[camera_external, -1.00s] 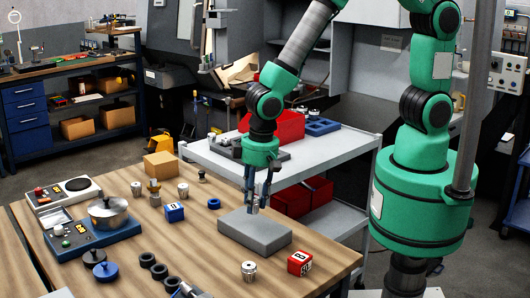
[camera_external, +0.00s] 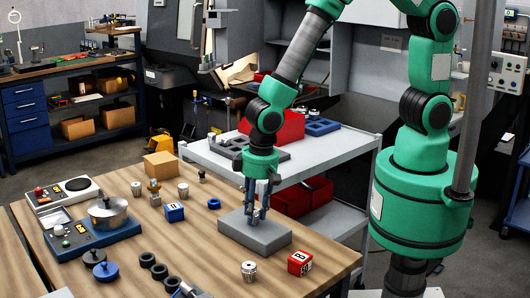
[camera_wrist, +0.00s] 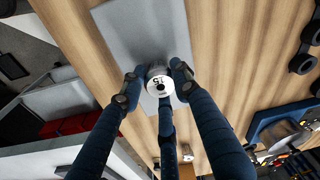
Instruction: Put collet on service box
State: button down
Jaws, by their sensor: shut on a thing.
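My gripper (camera_external: 256,215) points down over the grey service box (camera_external: 265,236) on the wooden table. In the wrist view its fingers (camera_wrist: 156,88) are closed around a small silvery collet (camera_wrist: 160,86) with a dark centre hole and a dark marking. The collet is low over the flat top of the grey box (camera_wrist: 135,30). I cannot tell whether it touches the top. In the external view the fingers mostly hide the collet.
Another collet (camera_external: 249,271) and a red numbered block (camera_external: 300,262) stand in front of the box. A blue block (camera_external: 174,211), blue ring (camera_external: 214,203) and black rings (camera_external: 159,271) lie to the left. A grey cart (camera_external: 330,155) stands behind the table.

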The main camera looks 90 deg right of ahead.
aim_at(259, 210)
jog(key=c, duration=1.3)
grip_release()
jog(key=shift+r, duration=0.1)
notch_tip(259, 210, up, 12)
jog(key=s+p, duration=0.1)
jog(key=shift+s+a, duration=0.15)
